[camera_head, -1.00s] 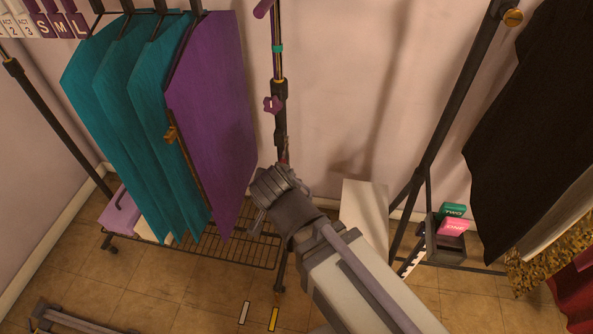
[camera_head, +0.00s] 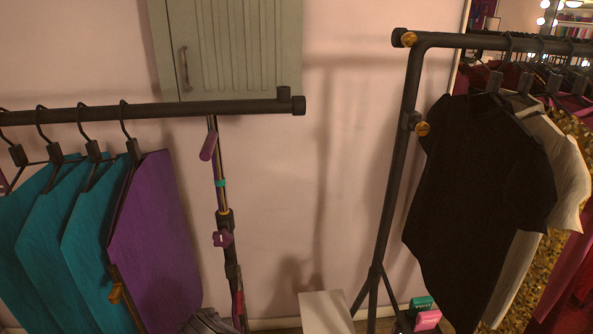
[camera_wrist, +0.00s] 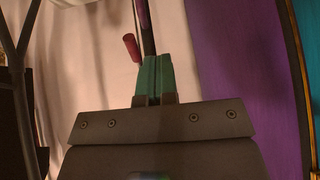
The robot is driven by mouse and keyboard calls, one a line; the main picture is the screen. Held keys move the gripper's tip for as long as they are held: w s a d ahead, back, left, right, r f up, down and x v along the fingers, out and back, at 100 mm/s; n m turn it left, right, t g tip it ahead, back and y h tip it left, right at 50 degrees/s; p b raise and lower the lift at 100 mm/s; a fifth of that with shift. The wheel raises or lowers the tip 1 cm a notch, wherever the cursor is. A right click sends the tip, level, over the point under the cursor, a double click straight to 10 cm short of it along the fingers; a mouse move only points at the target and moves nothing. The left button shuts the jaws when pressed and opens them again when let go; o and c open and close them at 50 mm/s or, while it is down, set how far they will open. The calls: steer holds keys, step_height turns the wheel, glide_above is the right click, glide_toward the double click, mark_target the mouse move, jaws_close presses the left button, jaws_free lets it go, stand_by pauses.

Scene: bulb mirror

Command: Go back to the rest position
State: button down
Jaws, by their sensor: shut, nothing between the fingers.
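My gripper (camera_wrist: 153,78) is shut with its two green fingers together and nothing between them in the wrist view. Beyond the fingertips a dark pole with a reddish-purple handle shows against the pale wall. In the head view only a grey part of my arm shows at the bottom edge, beside the purple garment (camera_head: 158,245); the fingers cannot be made out there.
A left rack rail (camera_head: 150,112) holds teal garments (camera_head: 85,240). A pole (camera_head: 221,195) stands right of them. A right rack post (camera_head: 392,180) stands near a black shirt (camera_head: 478,190). Green and pink boxes (camera_head: 427,320) sit low. A wall cabinet (camera_head: 235,50) hangs behind.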

steer(key=w+d+r+g+p, duration=0.1)
steer(key=w+d+g+p, duration=0.1)
steer(key=d, duration=1)
steer(key=w+d+r+m+g+h+p, duration=0.1)
steer(key=w+d+g+p, duration=0.1)
steer(key=d, duration=1.1)
steer(key=w+d+r+m+g+h+p, duration=0.1)
steer(key=w+d+r+g+p, duration=0.1)
steer(key=d, duration=1)
steer(key=shift+w+d+g+p, duration=0.3)
steer(key=shift+w+g+p, duration=0.1)
steer(key=shift+g+p, duration=0.15)
